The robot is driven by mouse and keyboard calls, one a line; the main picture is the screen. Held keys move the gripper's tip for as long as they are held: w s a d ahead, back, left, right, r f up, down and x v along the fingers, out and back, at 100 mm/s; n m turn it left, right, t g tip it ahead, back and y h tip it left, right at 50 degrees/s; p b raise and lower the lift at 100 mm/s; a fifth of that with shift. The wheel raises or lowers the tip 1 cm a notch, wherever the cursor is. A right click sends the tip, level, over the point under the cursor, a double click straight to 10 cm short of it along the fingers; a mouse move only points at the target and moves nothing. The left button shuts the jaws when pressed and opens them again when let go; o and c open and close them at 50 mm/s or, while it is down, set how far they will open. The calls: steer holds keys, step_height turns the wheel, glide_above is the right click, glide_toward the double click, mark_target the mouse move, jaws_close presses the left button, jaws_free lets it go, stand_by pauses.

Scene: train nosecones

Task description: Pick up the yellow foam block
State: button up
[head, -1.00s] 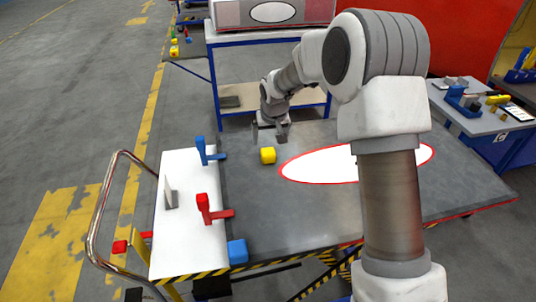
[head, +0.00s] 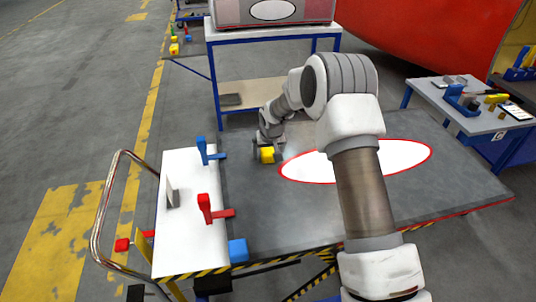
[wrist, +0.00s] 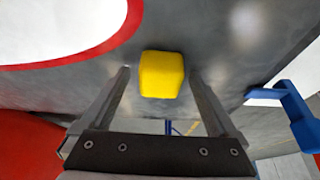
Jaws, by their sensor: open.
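The yellow foam block (head: 267,155) sits on the grey table top (head: 300,215), left of a white oval with a red rim. My gripper (head: 267,150) is right at the block in the head view, its fingers partly hidden behind it. In the wrist view the yellow foam block (wrist: 162,74) shows ahead, between the lines of the two fingertips. My gripper (wrist: 160,78) is open there, one finger on each side, with a gap on both sides of the block. I cannot tell how far the fingers are above the table.
A blue clamp-like piece (head: 207,152) and a red one (head: 211,210) stand on the white board (head: 178,240) to the left. A blue block (head: 238,250) lies at the table's front left. The white oval (head: 400,160) lies flat, and the table around the block is clear.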

steer(key=c, duration=1.4)
steer(key=shift+r, duration=0.15)
